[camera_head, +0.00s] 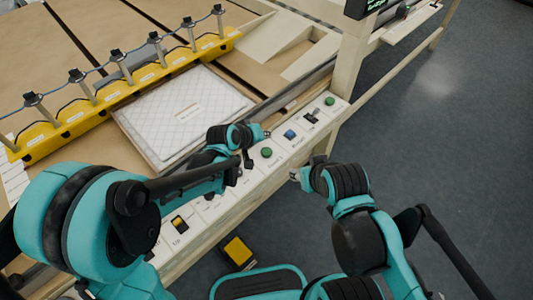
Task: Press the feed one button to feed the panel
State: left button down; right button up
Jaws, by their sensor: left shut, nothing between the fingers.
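A white quilted panel (185,112) lies flat on the tan table, behind a long control strip (215,207) on the table's front edge. The strip has a green button (266,153), a blue button (290,134), a black switch (311,117) and another green button (329,101). The labels are too small to read, so I cannot tell which is feed one. My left gripper (266,133) is shut and empty, close to the nearer green button and the blue one. My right gripper (295,174) is in front of the strip; its fingers are too small to judge.
A yellow rail (130,88) with several posts and a blue line runs behind the panel. A yellow switch (180,223) sits lower on the strip. A yellow-topped pedal (238,252) is on the floor. The grey floor at right is clear.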

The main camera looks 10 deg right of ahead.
aim_at(265, 152)
pick_arm(q)
notch_tip(265, 152, down, 6)
jog(key=b, duration=0.4)
jog(key=shift+r, duration=0.1)
pick_arm(e)
notch_tip(265, 152, down, 5)
jog(key=shift+r, duration=0.15)
dwell(0.7)
pick_arm(q)
jog(key=shift+f+b, duration=0.35)
jog(key=shift+f, duration=0.05)
pick_arm(e)
jog(key=shift+f, duration=0.4)
